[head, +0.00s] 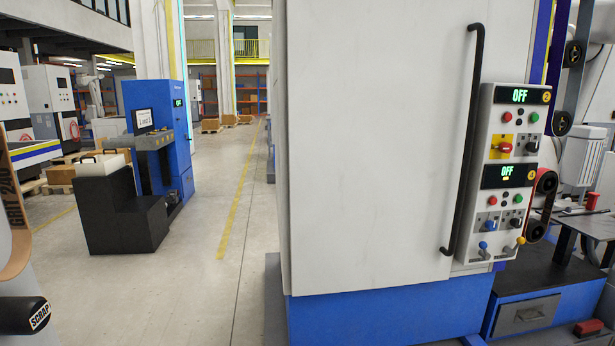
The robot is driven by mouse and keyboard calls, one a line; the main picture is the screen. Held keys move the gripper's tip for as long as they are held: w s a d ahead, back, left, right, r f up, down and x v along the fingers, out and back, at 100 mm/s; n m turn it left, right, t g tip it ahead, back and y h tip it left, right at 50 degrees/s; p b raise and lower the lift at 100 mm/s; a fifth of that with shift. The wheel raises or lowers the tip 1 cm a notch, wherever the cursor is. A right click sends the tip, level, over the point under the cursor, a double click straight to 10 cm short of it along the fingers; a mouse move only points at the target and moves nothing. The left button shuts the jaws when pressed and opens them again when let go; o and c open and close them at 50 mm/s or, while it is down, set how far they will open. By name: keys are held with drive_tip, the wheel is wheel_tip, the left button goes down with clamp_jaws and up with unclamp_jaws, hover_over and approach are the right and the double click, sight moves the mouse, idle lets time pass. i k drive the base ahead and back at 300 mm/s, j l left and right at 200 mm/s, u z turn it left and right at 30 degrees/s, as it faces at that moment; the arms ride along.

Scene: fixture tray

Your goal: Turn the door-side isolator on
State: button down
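A pale control panel (484,180) is mounted at the right edge of a large white cabinet door (370,140). Its upper part has an OFF display (519,96) in green. Below that, a red rotary switch (504,148) on a yellow plate sits on the door side, with a black knob (531,147) to its right. The red handle looks roughly level. The lower part has a second OFF display (507,170), a blue knob (491,226) and a black knob (515,223). Which one is the door-side isolator is not readable. My gripper is not in view.
A long black door handle (471,140) stands just left of the panel. Blue-tipped (484,246) and yellow-tipped (520,241) levers stick out at the panel's bottom. A red roller (543,190) and a metal bench (590,222) are to its right. Open floor (210,260) lies left.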

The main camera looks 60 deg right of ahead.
sight(505, 147)
drive_tip(key=z, duration=2.35)
